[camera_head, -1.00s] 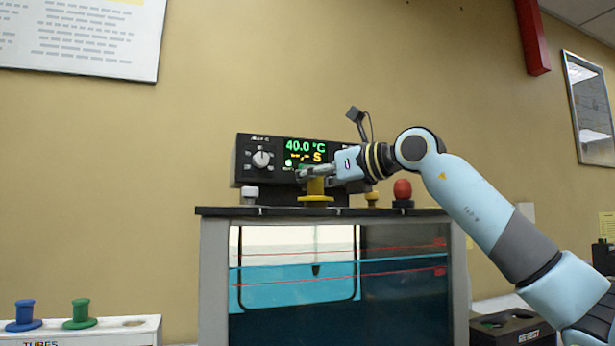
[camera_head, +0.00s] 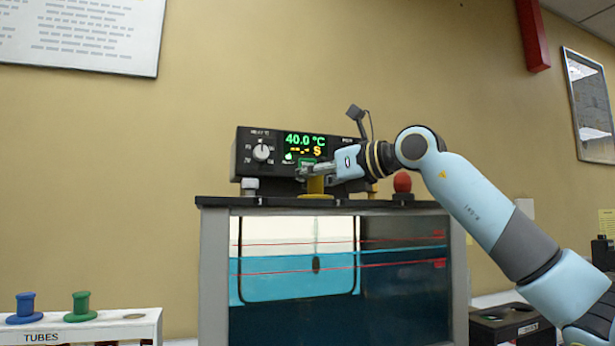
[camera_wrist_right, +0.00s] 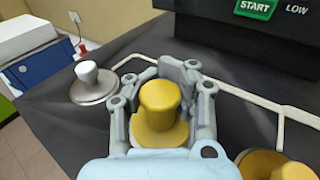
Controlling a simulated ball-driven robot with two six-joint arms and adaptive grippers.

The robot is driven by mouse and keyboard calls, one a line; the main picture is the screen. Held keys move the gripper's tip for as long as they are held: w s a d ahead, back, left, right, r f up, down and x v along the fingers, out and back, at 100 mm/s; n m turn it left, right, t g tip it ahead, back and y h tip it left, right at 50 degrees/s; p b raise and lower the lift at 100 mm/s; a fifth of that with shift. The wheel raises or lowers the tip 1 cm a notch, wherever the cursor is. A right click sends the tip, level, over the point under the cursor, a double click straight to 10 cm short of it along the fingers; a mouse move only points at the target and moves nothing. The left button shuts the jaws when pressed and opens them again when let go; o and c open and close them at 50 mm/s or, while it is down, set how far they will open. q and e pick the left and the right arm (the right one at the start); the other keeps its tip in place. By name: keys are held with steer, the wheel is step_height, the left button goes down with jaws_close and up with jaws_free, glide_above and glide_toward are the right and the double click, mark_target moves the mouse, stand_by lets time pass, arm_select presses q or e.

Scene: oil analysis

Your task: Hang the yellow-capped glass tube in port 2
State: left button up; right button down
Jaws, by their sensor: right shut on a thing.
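The yellow-capped glass tube (camera_head: 315,186) is upright at the lid (camera_head: 225,203) of the bath, second from the left among the caps. My right gripper (camera_head: 308,170) is shut on its yellow cap, which also shows between the fingers in the wrist view (camera_wrist_right: 160,98). The cap's flange is at lid level; whether it touches the lid is hard to tell. A dark tip (camera_head: 316,264) shows below, through the bath window. Port 2's opening is hidden under the flange. My left gripper is not in view.
A red cap (camera_head: 402,183) stands farther right. The control box (camera_head: 262,155) is behind. A tubes rack (camera_head: 100,328) holds blue and green caps.

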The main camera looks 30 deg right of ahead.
steer(key=c, duration=1.1)
jaws_free()
steer(key=shift+r, duration=0.1)
step_height(320, 180, up, 10)
steer(key=shift+f, duration=0.1)
